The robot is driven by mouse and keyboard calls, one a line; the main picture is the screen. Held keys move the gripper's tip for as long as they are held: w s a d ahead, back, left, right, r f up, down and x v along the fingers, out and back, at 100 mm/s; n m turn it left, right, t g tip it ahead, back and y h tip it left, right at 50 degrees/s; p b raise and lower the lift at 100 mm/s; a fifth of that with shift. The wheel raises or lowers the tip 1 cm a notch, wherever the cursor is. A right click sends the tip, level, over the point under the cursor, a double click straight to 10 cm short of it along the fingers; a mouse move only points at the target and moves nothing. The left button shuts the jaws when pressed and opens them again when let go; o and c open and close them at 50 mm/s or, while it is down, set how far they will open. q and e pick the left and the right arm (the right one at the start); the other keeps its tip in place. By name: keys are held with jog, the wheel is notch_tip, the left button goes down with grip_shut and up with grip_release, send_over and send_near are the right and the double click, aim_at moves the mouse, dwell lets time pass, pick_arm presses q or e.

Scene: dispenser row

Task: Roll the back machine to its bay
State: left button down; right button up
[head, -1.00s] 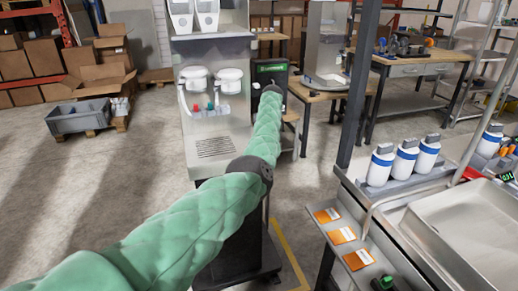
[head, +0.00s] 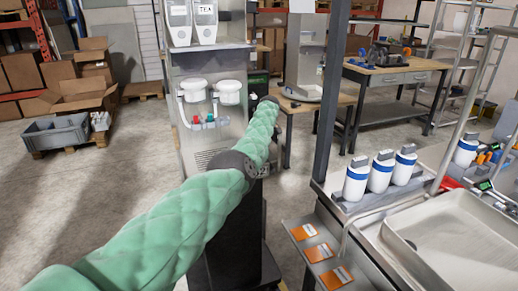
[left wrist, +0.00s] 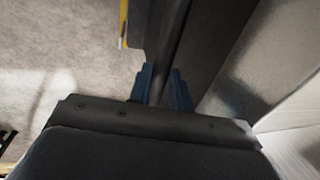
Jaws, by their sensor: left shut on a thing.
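A tall grey dispenser machine (head: 212,130) stands left of centre in the head view, with white canisters on top, two white cups and red, green and blue caps. Its lower part is a dark cabinet (head: 232,255), partly hidden by my green-sleeved left arm. My left gripper is at the machine's right side, its fingers hidden in the head view. In the left wrist view my left gripper (left wrist: 162,88) has blue fingers shut around a dark bar (left wrist: 172,45) beside a dark panel. My right gripper is not in view.
A metal bench (head: 440,240) with a sink, white bottles (head: 381,171) and orange cards (head: 320,252) stands close on the right, with a dark post. Another dispenser (head: 305,55) stands on a wooden table behind. A grey crate (head: 55,134) and boxes are at left; floor between is clear.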

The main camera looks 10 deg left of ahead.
pick_arm(q)
jog(key=shift+w+d+r, duration=0.1)
jog(key=shift+w+r, duration=0.05)
jog(key=shift+r, duration=0.05)
jog(key=c, duration=1.4)
grip_release()
jog(key=shift+d, duration=0.1)
jog(key=shift+c, duration=0.2)
jog(key=shift+o, duration=0.7)
jog(key=shift+w+d+f, duration=0.1)
jog(key=shift+w+f, duration=0.05)
jog(key=shift+f, duration=0.05)
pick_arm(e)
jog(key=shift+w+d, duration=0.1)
pick_arm(q)
jog(key=shift+r, duration=0.3)
notch_tip(320, 180, up, 7)
jog(key=d+b, duration=0.1)
jog(key=shift+w+d, duration=0.15)
jog(key=shift+w, duration=0.25)
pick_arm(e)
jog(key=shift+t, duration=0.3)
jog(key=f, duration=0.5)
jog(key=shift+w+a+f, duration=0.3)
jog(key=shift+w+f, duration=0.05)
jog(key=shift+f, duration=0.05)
